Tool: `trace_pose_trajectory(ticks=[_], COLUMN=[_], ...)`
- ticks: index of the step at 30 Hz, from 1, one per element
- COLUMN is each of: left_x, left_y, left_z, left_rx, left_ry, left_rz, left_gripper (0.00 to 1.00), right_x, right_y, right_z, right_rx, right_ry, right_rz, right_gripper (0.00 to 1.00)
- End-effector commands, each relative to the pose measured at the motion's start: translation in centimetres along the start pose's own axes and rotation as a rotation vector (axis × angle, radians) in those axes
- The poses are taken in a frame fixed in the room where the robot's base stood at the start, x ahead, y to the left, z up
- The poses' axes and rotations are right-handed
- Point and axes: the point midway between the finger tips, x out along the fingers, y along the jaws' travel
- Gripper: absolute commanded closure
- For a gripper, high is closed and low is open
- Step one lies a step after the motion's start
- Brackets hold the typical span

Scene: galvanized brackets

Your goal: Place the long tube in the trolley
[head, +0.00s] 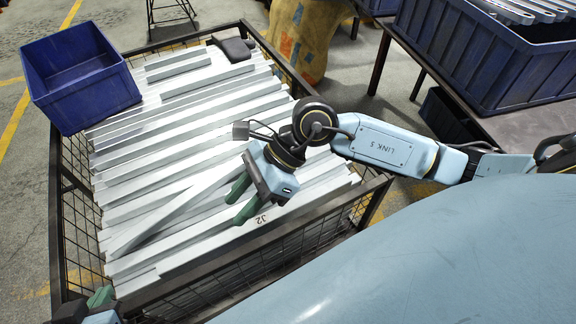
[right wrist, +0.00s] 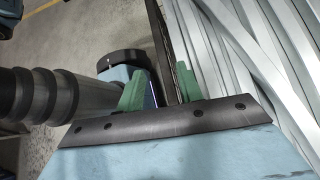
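Long pale grey metal tubes (head: 205,118) fill the dark wire-mesh trolley (head: 222,258). Most lie side by side; one tube (head: 180,210) lies slanted across the others near the front. The tubes also show in the right wrist view (right wrist: 227,60). I cannot tell which one the task means. My right gripper (head: 241,200) is above the front part of the load, its green fingers apart with nothing between them. They also stand apart in the right wrist view (right wrist: 160,92). My left gripper (head: 101,297) is at the trolley's lower left corner, mostly cut off by the frame.
A blue bin (head: 80,82) sits on the trolley's back left corner, over the tubes. A dark object (head: 235,48) lies on the far tubes. A table (head: 510,118) with a large blue crate (head: 478,52) stands at the right. A patterned sack (head: 305,38) stands behind the trolley.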

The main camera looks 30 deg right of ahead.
Motion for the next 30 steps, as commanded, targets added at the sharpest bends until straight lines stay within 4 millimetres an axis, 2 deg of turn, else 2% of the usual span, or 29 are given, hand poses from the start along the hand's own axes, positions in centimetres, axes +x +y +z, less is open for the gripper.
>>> trace_pose_trajectory(ticks=[1,2,3,6,8,10,13,16,19,22,23,24,27,30], left_x=[0.0,0.0,0.0,0.0,0.0,0.0,0.0,0.0,0.0,0.0,0.0,0.0,0.0,0.0], left_y=[0.0,0.0,0.0,0.0,0.0,0.0,0.0,0.0,0.0,0.0,0.0,0.0,0.0,0.0], left_z=[0.0,0.0,0.0,0.0,0.0,0.0,0.0,0.0,0.0,0.0,0.0,0.0,0.0,0.0], left_rx=[0.0,0.0,0.0,0.0,0.0,0.0,0.0,0.0,0.0,0.0,0.0,0.0,0.0,0.0], left_ry=[0.0,0.0,0.001,0.001,0.001,0.001,0.002,0.002,0.002,0.002,0.002,0.002,0.002,0.001], left_rz=[0.0,0.0,0.0,0.0,0.0,0.0,0.0,0.0,0.0,0.001,0.001,0.001,0.001,0.001], left_gripper=[1.0,1.0,1.0,1.0,1.0,1.0,1.0,1.0,1.0,1.0,1.0,1.0,1.0,1.0], right_x=[0.6,0.5,0.0,-2.7,-5.0,-7.7,-11.1,-13.1,-13.3,-11.6,-10.9,-9.9,-7.4,-5.6], right_y=[1.5,2.1,2.6,2.9,2.2,0.8,-2.0,-4.6,-6.2,-6.1,-5.8,-5.0,-2.8,-0.8], right_z=[3.2,5.2,7.7,12.7,14.6,15.6,14.6,11.1,5.9,0.3,-1.2,-3.1,-6.5,-8.3], right_rx=[0.078,0.133,0.215,0.454,0.619,0.829,1.161,1.527,1.922,2.337,-2.377,-2.329,-2.221,-2.148], right_ry=[-0.178,-0.287,-0.432,-0.775,-0.969,-1.182,-1.458,-1.693,-1.879,-1.999,1.955,1.815,1.532,1.349], right_rz=[0.035,0.054,0.076,0.135,0.168,0.204,0.247,0.278,0.293,0.286,-0.269,-0.237,-0.172,-0.127], right_gripper=[0.64,0.64,0.64,0.64,0.64,0.64,0.64,0.64,0.64,0.64,0.64,0.64,0.64,0.64])
